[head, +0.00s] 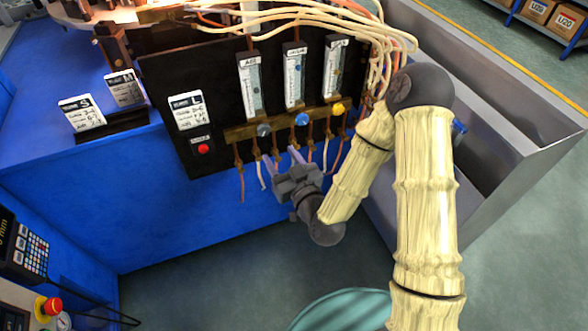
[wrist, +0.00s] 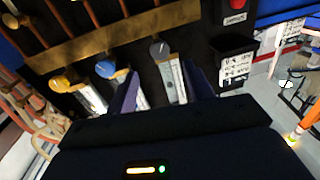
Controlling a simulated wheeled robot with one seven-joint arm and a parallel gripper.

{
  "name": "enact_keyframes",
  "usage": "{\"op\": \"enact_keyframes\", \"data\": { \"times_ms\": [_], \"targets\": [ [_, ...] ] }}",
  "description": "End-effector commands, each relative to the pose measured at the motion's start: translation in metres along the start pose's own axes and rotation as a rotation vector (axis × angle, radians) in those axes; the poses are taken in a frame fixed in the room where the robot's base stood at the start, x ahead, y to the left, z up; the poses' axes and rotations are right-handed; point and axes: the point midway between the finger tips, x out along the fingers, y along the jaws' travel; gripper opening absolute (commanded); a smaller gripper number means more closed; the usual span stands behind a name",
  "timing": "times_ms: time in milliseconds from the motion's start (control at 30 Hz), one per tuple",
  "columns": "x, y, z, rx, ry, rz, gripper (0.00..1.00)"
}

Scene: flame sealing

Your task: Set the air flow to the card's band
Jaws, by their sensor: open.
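The black panel (head: 215,85) carries three flow tubes. The left tube (head: 250,90) has a label that seems to read AIR, and a grey knob (head: 264,130) sits below it. A card marked L (head: 187,110) is fixed on the panel's left; its small print is unreadable. My gripper (head: 283,160) is open and empty, just below and in front of the knob row. In the wrist view, which looks inverted, the grey knob (wrist: 159,48) appears between my two fingers (wrist: 163,88), apart from both. The L card (wrist: 237,65) shows to their right.
A blue knob (head: 302,119) and a yellow knob (head: 338,108) sit beside the grey one on the brass bar (head: 284,122). Copper and pale hoses hang below. A red button (head: 203,148) is under the card. Cards S (head: 82,112) and M (head: 124,88) stand left.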

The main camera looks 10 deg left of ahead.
Motion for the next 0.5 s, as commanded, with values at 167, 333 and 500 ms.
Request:
{"op": "enact_keyframes", "data": {
  "times_ms": [167,333,500],
  "targets": [
    [-0.01,-0.001,-0.005,0.003,-0.004,0.001,0.52],
    [-0.016,-0.001,-0.005,0.003,-0.003,-0.001,0.52],
    [-0.025,-0.001,-0.005,0.003,-0.003,0.0,0.52]
  ]
}}
